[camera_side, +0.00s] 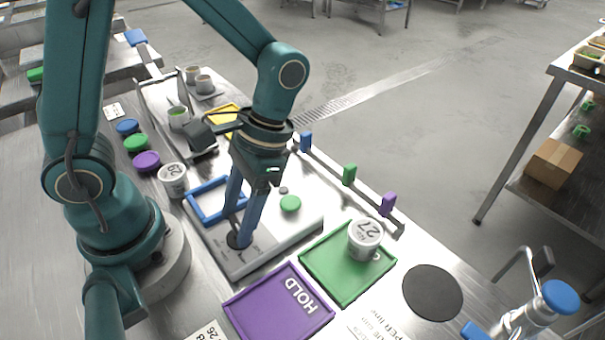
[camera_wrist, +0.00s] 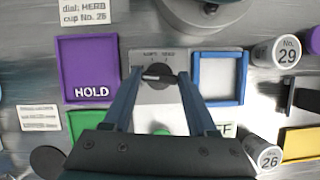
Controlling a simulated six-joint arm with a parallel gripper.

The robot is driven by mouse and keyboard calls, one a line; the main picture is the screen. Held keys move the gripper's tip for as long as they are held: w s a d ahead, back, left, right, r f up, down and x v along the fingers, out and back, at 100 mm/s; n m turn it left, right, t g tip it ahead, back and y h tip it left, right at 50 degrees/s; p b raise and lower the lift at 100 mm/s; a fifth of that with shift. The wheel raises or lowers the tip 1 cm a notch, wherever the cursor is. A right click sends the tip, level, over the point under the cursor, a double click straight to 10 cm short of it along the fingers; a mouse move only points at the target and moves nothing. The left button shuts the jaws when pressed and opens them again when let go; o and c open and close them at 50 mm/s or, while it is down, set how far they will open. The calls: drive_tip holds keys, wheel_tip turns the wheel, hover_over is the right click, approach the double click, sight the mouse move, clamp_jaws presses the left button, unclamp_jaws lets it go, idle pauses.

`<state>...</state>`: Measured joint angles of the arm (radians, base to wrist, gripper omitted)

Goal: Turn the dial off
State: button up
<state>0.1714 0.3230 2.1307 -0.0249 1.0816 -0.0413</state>
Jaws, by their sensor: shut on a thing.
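The dial (camera_side: 238,241) is a small dark round knob on the grey and white panel (camera_side: 282,240) of the station. My gripper (camera_side: 237,229) reaches down to it with its two blue fingers, one on each side of the knob, and is shut on it. In the wrist view the dial (camera_wrist: 158,75) sits between the fingertips, with a light mark near its middle. The lettering above it is too small to read surely. The fingers partly cover the dial in the side view, so its exact setting cannot be told.
A green button (camera_side: 290,203) and the blue frame (camera_side: 193,208) are close by on the station. The purple HOLD tray (camera_side: 245,308) and green tray (camera_side: 320,275) with cup 27 (camera_side: 366,238) lie in front. A white cup (camera_side: 173,180) stands behind. Bare floor lies to the right.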

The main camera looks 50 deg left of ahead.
drive_tip(key=n+h, duration=0.1)
drive_tip(key=n, duration=0.2)
drive_tip(key=n+h, duration=0.1)
drive_tip(key=n, duration=0.1)
drive_tip(key=shift+a+n+t, duration=0.15)
drive_tip(key=shift+n+t, duration=0.15)
drive_tip(key=shift+n, duration=0.1)
idle(0.3)
drive_tip(key=o, duration=1.4)
drive_tip(key=shift+c, duration=0.2)
drive_tip(key=shift+r, duration=0.1)
drive_tip(key=shift+v, duration=2.5)
